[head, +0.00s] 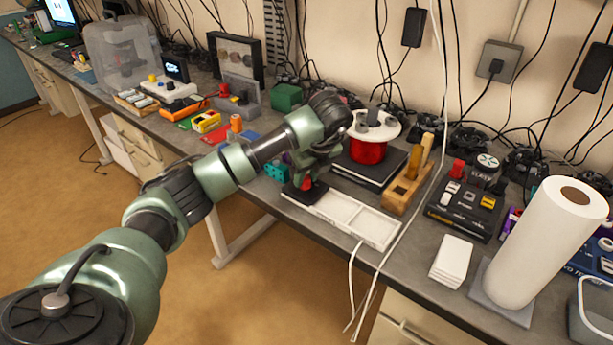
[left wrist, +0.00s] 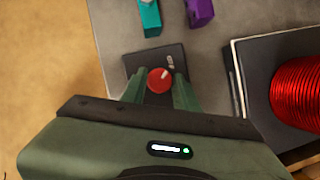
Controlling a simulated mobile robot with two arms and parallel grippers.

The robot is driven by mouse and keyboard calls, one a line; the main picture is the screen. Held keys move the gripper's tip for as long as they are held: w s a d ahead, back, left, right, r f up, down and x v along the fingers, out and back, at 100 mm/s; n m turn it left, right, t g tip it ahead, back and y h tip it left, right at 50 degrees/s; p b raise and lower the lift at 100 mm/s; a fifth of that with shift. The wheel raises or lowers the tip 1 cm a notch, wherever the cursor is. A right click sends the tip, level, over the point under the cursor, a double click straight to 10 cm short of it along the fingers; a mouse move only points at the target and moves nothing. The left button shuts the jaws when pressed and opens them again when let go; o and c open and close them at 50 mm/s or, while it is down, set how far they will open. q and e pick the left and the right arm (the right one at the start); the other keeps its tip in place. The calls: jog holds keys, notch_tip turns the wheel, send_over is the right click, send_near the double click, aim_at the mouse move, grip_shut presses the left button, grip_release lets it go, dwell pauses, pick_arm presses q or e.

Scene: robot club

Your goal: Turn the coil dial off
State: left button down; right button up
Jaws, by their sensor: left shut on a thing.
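The coil dial (left wrist: 160,80) is a round red knob with a pale pointer line, on a dark square base (left wrist: 142,62). In the left wrist view its pointer slants to the upper right, towards a small pale mark on the base that is too small to read. In the head view the red dial (head: 305,184) shows low under my gripper. My left gripper (left wrist: 159,92) points down with one green finger on each side of the dial, shut on it. The red coil (head: 368,152) stands on a black box beside the dial; it also shows in the left wrist view (left wrist: 302,92). My right gripper is not in view.
A white tray (head: 352,225) lies at the bench front near the dial, with pale cables hanging past it. A teal block (left wrist: 150,18) and a purple block (left wrist: 199,12) lie close by. A wooden stand (head: 404,192) is right of the coil.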

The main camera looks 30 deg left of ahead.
pick_arm(q)
jog(key=c, duration=1.1)
grip_release()
jog(key=v, duration=0.8)
jog(key=shift+a, duration=0.15)
